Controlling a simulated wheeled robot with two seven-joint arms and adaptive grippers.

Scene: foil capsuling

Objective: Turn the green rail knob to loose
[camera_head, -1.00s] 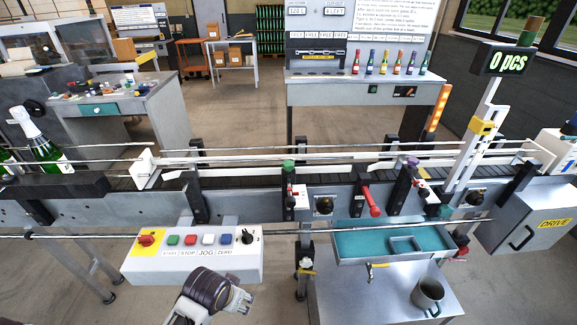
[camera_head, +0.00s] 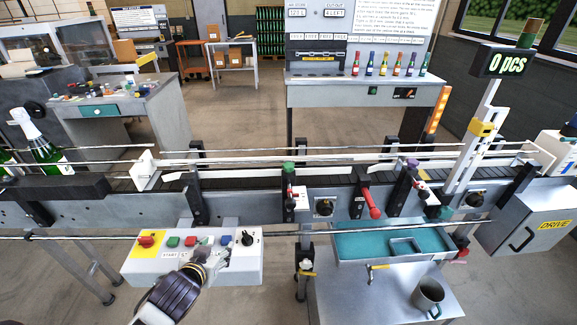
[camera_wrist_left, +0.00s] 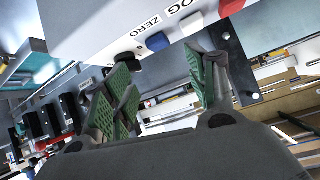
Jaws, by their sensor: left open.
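The green rail knob (camera_head: 289,166) sits on top of a dark clamp post (camera_head: 289,192) at the front side of the conveyor, in the middle of the head view. A small white and red plate is on that post. My left gripper (camera_head: 214,257) is in front of the button panel (camera_head: 140,267), below and left of the green knob and apart from it. In the left wrist view its green-padded fingers (camera_wrist_left: 165,92) are spread with nothing between them. I cannot make out the green knob in that view. My right gripper is not in view.
A purple knob (camera_head: 412,163) tops a similar post to the right. A red-handled lever (camera_head: 372,205) stands between the posts. A teal tray (camera_head: 350,243) and a mug (camera_head: 428,296) are at the right.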

